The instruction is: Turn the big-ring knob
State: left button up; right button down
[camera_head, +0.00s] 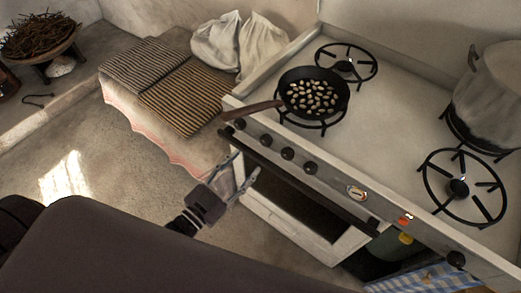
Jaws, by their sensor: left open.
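The stove's front panel carries a row of dark knobs: a leftmost knob (238,124), a second knob (265,140), a third knob (288,153) and a fourth knob (310,167). Another dark knob (456,258) sits alone at the panel's far right. I cannot tell from markings which one belongs to the big ring. The wide bare front-right ring (462,188) is on the hob. My left gripper (244,170) is open and empty, in front of the oven's left end, below the left knobs in the picture. My right gripper is not in view.
A dark pan (314,95) of pale pieces stands on the front-left ring, its handle overhanging the front edge. A large pot (490,95) stands at the back right. The oven's dark bar (300,183) runs below the knobs. A blue checked cloth (425,279) hangs lower right.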

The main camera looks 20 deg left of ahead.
aim_at(263, 144)
pick_arm(q)
jog(key=x, duration=0.2)
jog(key=b+x, duration=0.1)
jog(key=x, duration=0.2)
jog(key=b+x, duration=0.1)
jog(key=x, duration=0.2)
jog(key=shift+d+r, duration=0.1)
jog(key=shift+r, duration=0.25)
jog(key=c, duration=1.2)
jog(key=shift+o, duration=0.2)
